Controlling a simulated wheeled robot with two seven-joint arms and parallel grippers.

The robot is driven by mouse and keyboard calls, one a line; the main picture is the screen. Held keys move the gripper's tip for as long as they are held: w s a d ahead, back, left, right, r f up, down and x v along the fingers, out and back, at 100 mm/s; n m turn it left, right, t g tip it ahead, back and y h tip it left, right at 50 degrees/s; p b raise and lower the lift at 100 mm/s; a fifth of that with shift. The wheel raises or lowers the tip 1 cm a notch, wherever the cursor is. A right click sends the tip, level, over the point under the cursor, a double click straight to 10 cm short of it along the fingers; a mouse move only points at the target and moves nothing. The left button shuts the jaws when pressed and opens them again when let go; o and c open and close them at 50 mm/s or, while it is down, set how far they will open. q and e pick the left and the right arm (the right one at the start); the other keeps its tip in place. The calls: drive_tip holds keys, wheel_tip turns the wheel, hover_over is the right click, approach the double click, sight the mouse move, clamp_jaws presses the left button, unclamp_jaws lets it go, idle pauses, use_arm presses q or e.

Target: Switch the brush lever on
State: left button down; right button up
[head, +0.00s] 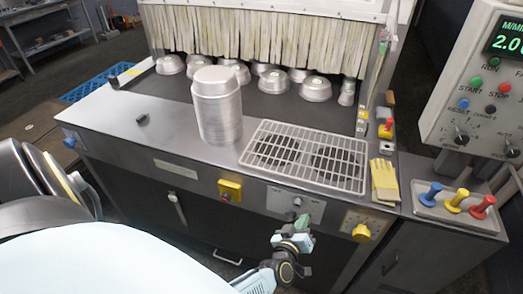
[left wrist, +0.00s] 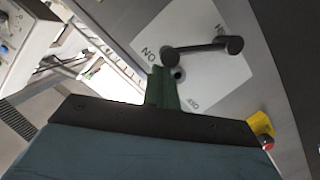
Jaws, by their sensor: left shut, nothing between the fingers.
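The brush lever (left wrist: 203,47) is a dark bar with rounded ends on a pale label plate (left wrist: 215,82) in the left wrist view. One end lies near the letters "ON", which read upside down; the other label reads "OFF". In the head view the plate (head: 283,198) is on the machine's front, below the wire rack. My left gripper (head: 303,222) is just below and in front of this plate. Its green fingers (left wrist: 163,88) are shut and empty, close to the lever's "ON"-side end; whether they touch it I cannot tell. My right gripper is not in view.
A yellow switch box (head: 230,190) is left of the plate and a yellow rotary knob (head: 361,232) right of it. Several pans sit under the brush curtain (head: 260,30).

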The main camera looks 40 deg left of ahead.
use_arm(q)
drive_tip(key=shift+d, duration=0.1)
idle(0.3)
drive_tip(key=s+r+p, duration=0.4)
drive_tip(key=s+r, duration=0.1)
drive_tip(key=s, duration=0.5)
drive_tip(key=shift+s+r, duration=0.15)
drive_tip(key=shift+r, duration=0.1)
drive_tip(key=shift+d, duration=0.1)
idle(0.3)
